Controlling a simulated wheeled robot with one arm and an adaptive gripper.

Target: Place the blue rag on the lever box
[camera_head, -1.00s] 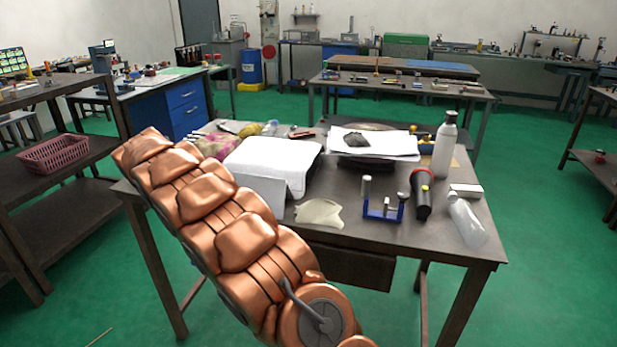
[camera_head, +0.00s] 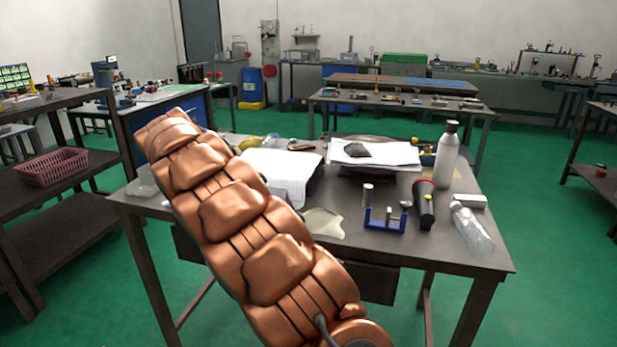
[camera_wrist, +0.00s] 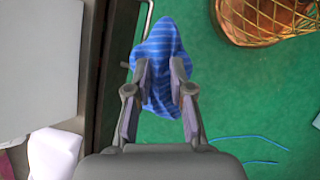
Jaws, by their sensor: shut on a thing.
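The blue rag (camera_wrist: 161,48), striped in lighter blue, is in the wrist view. My gripper (camera_wrist: 162,80) is shut on it, and the cloth hangs bunched between and beyond the fingertips over the green floor. In the head view my copper arm hides the gripper and the rag. I cannot make out a lever box for certain in either view.
A dark-edged surface fills the left of the wrist view, with a white object (camera_wrist: 54,155) below. A brown round thing with yellow mesh (camera_wrist: 268,18) is at upper right. A pink basket (camera_head: 52,167) is left.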

